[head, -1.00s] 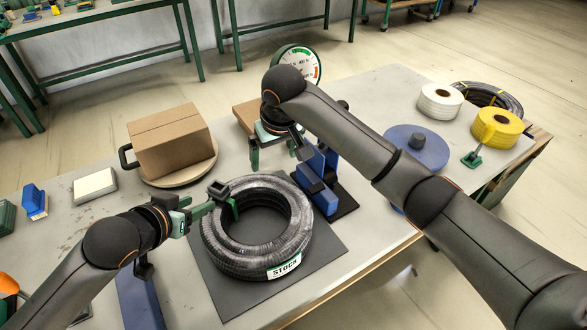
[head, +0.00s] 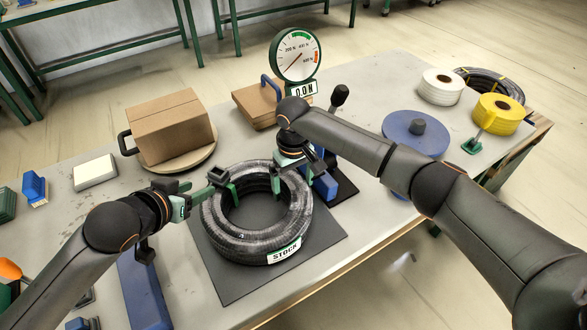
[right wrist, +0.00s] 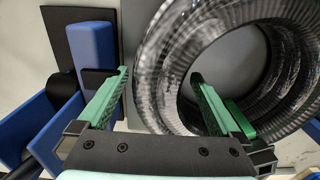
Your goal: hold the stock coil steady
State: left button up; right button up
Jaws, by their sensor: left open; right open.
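The stock coil (head: 228,243) is a black ribbed hose ring with a STOCK label (head: 284,251), lying flat on a dark mat (head: 325,243). My left gripper (head: 227,188) is open at the coil's upper left, one finger reaching over the inside of the ring. My right gripper (head: 299,182) is open at the coil's upper right. In the right wrist view its fingers (right wrist: 160,78) stand apart with the coil wall (right wrist: 165,55) between them, one finger outside and one over the hole. I cannot tell whether either gripper touches the coil.
A blue fixture (head: 326,188) stands close beside my right gripper. A dial gauge (head: 296,57) with a 0.0 N display stands behind. A cardboard box (head: 172,125) sits on a round board at left. A blue disc (head: 415,138) and tape rolls (head: 441,87) are at right.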

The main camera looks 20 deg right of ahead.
jog(key=shift+f, duration=1.3)
jog(key=shift+c, duration=0.2)
grip_shut()
dwell(0.8)
